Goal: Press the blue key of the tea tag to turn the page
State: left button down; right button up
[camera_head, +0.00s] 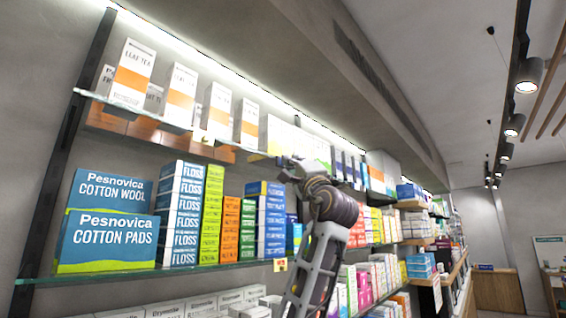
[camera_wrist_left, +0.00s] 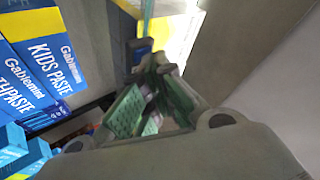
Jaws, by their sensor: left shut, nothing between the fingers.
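A small pale tag (camera_head: 203,136) sits on the front edge of the upper glass shelf, below the white-and-orange leaf tea boxes (camera_head: 133,75). It is too small to make out a blue key. My left gripper (camera_head: 256,158) is shut and empty. It is raised at the upper shelf's edge, to the right of the tag and apart from it in the picture. In the left wrist view its fingers (camera_wrist_left: 155,70) meet near a small dark blue patch (camera_wrist_left: 143,46) by the glass edge; I cannot tell what that patch is. My right gripper is not in view.
The upper glass shelf (camera_head: 150,118) runs back to the right, with yellow-white boxes (camera_head: 285,136) behind my gripper. The lower shelf (camera_head: 130,274) holds cotton packs (camera_head: 108,243) and floss boxes (camera_head: 181,215). Blue Kids Paste boxes (camera_wrist_left: 45,50) stand left in the wrist view.

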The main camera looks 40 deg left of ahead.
pick_arm(q)
jog(key=shift+d, duration=0.8)
jog(key=shift+s, duration=0.1)
jog(key=d, duration=0.5)
jog(key=shift+s, duration=0.15)
dwell(0.5)
jog(key=shift+t, duration=0.3)
dwell(0.5)
